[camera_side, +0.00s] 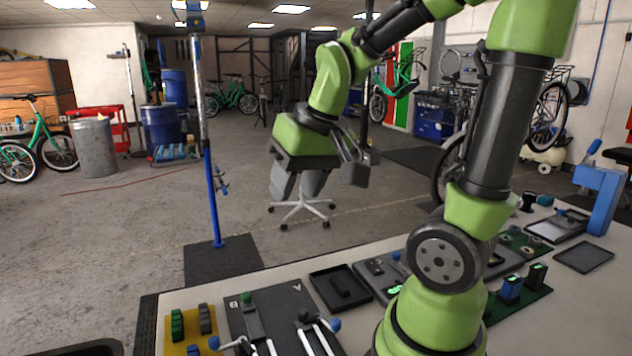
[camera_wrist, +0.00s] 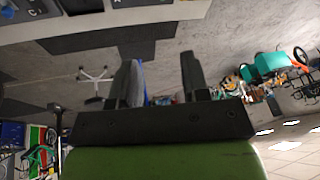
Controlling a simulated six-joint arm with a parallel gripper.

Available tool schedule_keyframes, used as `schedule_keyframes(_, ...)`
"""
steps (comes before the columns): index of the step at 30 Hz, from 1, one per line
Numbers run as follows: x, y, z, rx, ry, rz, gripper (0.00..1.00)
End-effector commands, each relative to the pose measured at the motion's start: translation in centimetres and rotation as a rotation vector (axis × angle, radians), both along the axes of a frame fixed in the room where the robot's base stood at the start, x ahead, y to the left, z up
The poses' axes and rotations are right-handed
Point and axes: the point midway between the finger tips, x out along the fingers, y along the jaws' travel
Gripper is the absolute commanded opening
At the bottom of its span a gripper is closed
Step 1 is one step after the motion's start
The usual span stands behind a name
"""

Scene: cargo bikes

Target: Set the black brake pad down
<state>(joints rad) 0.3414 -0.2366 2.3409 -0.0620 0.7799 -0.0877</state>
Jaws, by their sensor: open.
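My gripper (camera_side: 298,188) is in the air above and behind the table's far edge, fingers pointing down. In the wrist view its two fingers (camera_wrist: 160,85) stand apart with nothing held between them. A small black block (camera_side: 341,285), which looks like the black brake pad, lies in a shallow black tray (camera_side: 319,290) on the table. The gripper is well above the tray and apart from it. The block cannot be made out in the wrist view.
A black panel with levers (camera_side: 270,306) and a yellow board (camera_side: 176,348) with green and dark blocks lie left of the tray. Switch panels and a green board (camera_side: 498,312) are to its right. A blue stand (camera_side: 604,200) rises at the far right. A blue-and-silver post (camera_side: 208,180) stands on the floor.

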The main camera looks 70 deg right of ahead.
Motion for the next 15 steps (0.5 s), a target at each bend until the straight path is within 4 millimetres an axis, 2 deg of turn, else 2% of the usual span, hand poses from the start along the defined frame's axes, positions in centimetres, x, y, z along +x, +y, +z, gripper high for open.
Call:
schedule_keyframes(1, -0.8, 2.1, 1.3, 0.006, -0.062, 0.048, 0.42)
schedule_keyframes(3, -2.1, 4.2, 2.4, 0.029, -0.124, 0.095, 0.42)
schedule_keyframes(6, -3.9, 6.4, 3.4, 0.065, -0.192, 0.154, 0.42)
schedule_keyframes(10, -5.4, 8.0, 4.0, 0.099, -0.245, 0.202, 0.42)
schedule_keyframes(15, -6.1, 8.5, 4.1, 0.115, -0.262, 0.218, 0.42)
